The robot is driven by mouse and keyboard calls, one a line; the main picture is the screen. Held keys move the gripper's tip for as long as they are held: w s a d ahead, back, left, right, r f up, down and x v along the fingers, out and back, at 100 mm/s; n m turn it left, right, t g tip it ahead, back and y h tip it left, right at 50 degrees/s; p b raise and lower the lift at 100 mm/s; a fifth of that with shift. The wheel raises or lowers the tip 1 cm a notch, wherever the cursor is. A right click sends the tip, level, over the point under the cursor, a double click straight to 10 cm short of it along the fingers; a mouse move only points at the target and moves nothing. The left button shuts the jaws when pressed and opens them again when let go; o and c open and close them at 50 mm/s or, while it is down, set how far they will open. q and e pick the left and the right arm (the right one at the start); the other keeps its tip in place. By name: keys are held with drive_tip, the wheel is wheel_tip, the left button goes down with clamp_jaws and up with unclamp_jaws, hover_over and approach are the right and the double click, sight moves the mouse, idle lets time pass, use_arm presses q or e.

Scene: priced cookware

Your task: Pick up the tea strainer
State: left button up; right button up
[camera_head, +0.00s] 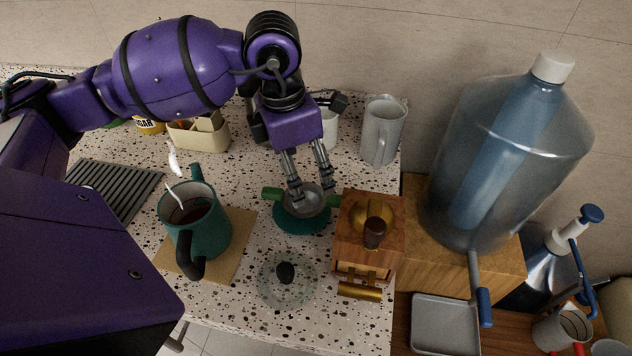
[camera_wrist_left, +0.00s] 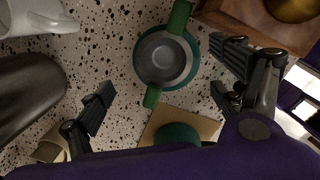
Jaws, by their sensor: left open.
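The tea strainer (camera_head: 307,206) is a small grey bowl with two green handles. It rests over a round teal dish (camera_head: 303,225) on the speckled counter. In the left wrist view the strainer (camera_wrist_left: 162,60) shows from above, one handle toward the top right and one toward the bottom. My left gripper (camera_head: 312,185) points down, its fingertips just above the strainer in the head view, partly covering it. In the left wrist view its open fingers (camera_wrist_left: 163,92) stand on either side of the lower part of the picture, with nothing between them touching the strainer. My right gripper is not seen.
A wooden coffee grinder (camera_head: 368,238) stands close on the right. A glass lid (camera_head: 286,285) lies in front, and a teal pot (camera_head: 198,225) stands on a tan mat at left. A grey pitcher (camera_head: 382,130) is behind. A large water bottle (camera_head: 505,150) stands farther right.

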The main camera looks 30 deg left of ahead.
use_arm(q)
drive_tip(key=f, duration=0.1)
drive_tip(key=s+f, duration=0.1)
drive_tip(key=shift+d+f, duration=0.1)
drive_tip(key=shift+f, duration=0.2)
drive_tip(key=f, duration=0.3)
drive_tip(key=shift+w+f+p, duration=0.35)
drive_tip(key=shift+p, duration=0.05)
drive_tip(key=shift+f, duration=0.45)
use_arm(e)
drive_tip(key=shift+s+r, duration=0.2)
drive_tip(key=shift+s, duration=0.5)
use_arm(q)
drive_tip(key=c, duration=1.2)
